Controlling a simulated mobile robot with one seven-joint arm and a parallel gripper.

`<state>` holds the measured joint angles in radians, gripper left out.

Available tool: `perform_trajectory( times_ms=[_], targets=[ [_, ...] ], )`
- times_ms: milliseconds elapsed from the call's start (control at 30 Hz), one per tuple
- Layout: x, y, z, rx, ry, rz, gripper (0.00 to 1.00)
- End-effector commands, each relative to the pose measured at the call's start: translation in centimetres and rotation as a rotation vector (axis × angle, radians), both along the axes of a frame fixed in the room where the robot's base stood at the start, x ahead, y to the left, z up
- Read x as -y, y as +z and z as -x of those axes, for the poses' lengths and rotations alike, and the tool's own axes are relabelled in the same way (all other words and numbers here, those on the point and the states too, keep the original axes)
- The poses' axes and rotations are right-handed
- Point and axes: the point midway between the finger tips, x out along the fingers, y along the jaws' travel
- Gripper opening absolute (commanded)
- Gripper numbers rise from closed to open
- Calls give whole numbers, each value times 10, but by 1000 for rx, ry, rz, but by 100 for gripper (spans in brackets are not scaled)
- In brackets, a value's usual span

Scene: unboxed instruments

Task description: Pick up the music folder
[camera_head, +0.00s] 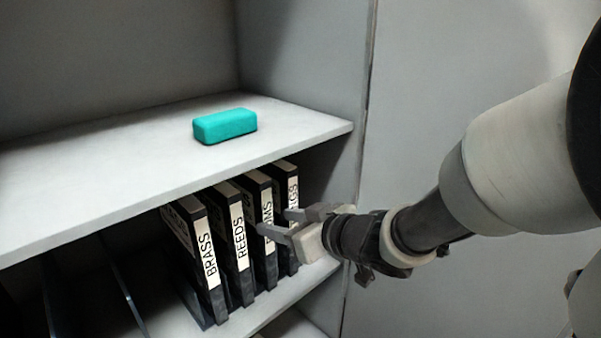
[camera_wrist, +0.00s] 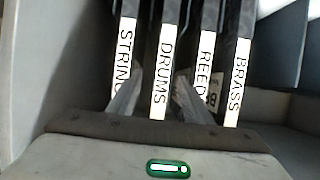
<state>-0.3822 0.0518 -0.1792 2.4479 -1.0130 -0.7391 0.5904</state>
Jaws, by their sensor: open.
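Black folders with white spine labels stand upright in a row on the lower shelf. In the head view they read BRASS (camera_head: 209,258), REEDS (camera_head: 239,233), DRUMS (camera_head: 267,195), partly covered by a finger, and STRINGS (camera_head: 292,190), also partly covered. My gripper (camera_head: 276,221) is open in front of the two right-hand folders. In the wrist view my gripper (camera_wrist: 158,76) has its fingers on either side of the DRUMS spine (camera_wrist: 162,65). STRINGS (camera_wrist: 126,45) is left of it; REEDS (camera_wrist: 206,55) and BRASS (camera_wrist: 239,80) are to the right. I cannot tell whether the fingers touch any folder.
A teal block (camera_head: 225,126) lies on the upper shelf (camera_head: 100,165), above the folders. The shelf edge hangs over the row. Thin dark dividers (camera_head: 125,285) stand left of BRASS. The cabinet side wall (camera_head: 357,130) is close right of STRINGS.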

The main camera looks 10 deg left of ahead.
Motion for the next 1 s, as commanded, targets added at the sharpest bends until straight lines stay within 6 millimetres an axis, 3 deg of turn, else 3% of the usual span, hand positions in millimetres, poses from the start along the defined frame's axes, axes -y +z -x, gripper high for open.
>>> perform_trajectory(
  times_ms=[200,467,700,1000],
  targets=[
    [-31,-19,-26,-1,2,1,45],
    [-45,-25,-37,1,0,1,45],
    [-73,-38,-54,0,2,2,45],
    [-83,-41,-63,2,-1,0,45]
  ],
)
